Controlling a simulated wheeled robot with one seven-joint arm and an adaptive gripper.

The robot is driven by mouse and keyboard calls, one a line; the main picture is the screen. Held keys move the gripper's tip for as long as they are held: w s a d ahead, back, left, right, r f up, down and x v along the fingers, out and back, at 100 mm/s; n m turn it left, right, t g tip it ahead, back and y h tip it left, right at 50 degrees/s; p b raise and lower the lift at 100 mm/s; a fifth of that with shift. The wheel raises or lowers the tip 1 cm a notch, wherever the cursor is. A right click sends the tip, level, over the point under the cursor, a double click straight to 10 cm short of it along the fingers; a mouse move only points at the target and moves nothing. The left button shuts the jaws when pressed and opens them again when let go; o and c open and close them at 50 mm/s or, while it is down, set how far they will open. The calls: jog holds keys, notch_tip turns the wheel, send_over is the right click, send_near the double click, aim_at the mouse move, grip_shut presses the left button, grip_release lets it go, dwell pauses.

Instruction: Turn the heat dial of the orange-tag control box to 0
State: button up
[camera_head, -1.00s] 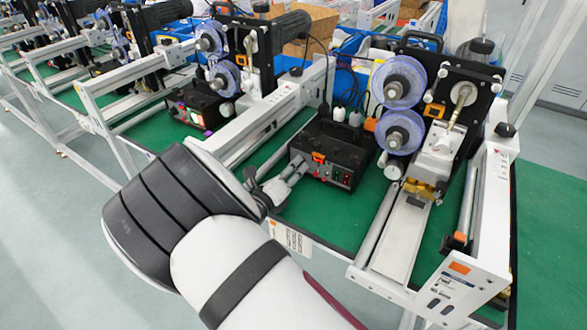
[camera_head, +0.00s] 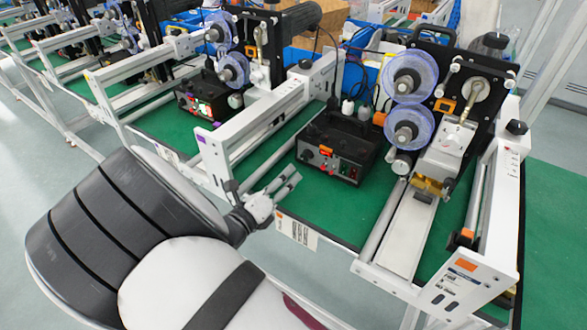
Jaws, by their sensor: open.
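The orange-tag control box (camera_head: 338,145) is a black box with a handle on top, standing on the green mat of the nearest station. Its front panel faces me and carries an orange tag (camera_head: 326,152), dark knobs, and small red and green parts. Which knob is the heat dial is too small to tell. My gripper (camera_head: 287,180) is open and empty in front of the box, to the lower left of its panel. It is apart from the box, and its fingers point up and right toward it.
A white frame rail (camera_head: 262,125) runs left of the box. Right of it stand clear blue reels (camera_head: 408,72) and a metal rail (camera_head: 403,235). A second control box (camera_head: 207,97) sits at the station to the left. Green mat (camera_head: 345,205) is bare before the box.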

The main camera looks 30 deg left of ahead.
jog(key=shift+s+a+r, duration=0.1)
jog(key=shift+s, duration=1.55)
